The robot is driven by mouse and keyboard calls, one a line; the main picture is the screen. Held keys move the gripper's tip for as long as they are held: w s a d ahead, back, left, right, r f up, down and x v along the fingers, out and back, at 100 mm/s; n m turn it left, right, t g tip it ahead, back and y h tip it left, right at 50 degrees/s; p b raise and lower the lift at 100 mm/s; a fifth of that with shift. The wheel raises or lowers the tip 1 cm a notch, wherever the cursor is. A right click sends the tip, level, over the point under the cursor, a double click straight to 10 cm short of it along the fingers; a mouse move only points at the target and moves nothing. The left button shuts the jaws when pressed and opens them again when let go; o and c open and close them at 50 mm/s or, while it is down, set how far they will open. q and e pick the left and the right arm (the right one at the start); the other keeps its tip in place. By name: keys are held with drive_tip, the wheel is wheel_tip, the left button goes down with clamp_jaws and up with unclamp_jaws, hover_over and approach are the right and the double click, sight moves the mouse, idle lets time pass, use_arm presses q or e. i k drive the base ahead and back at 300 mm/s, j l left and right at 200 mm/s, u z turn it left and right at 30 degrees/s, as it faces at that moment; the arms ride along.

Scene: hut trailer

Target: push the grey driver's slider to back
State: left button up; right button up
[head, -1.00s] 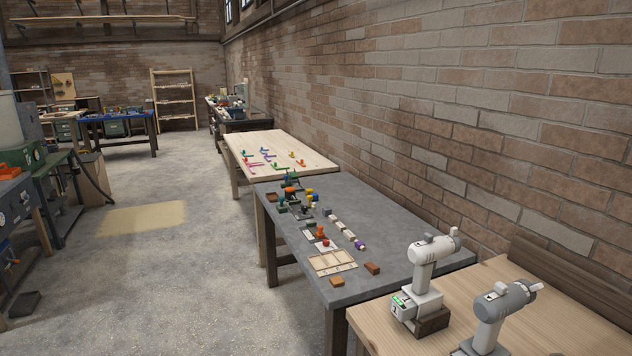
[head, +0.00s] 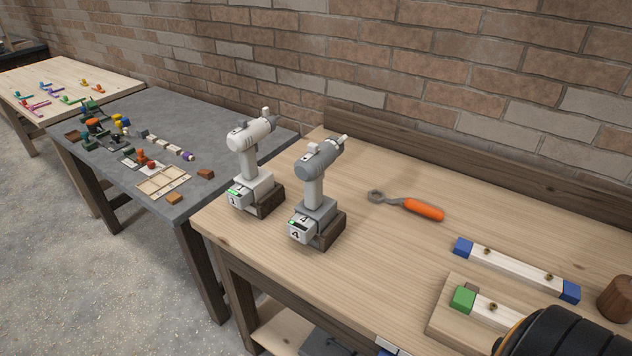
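The grey driver (head: 316,180) stands upright on the wooden bench, in a dark wood holder (head: 331,228). Its head points up and to the right. A small light block sits on top of its head and may be the slider; its position is too small to tell. A black rounded part, likely of my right arm, shows at the bottom right. Neither gripper's fingertips are in view.
On the wooden bench (head: 390,270) lie an orange-handled wrench (head: 422,209) and a white bar with blue ends (head: 510,266). A wooden block with a green-ended bar (head: 464,299) is nearer. A brown cylinder (head: 617,299) stands at right. A grey table (head: 225,150) with small parts is at left.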

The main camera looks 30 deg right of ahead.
sight(312, 147)
drive_tip(key=k+l+u, duration=0.1)
drive_tip(key=k+l, duration=0.65)
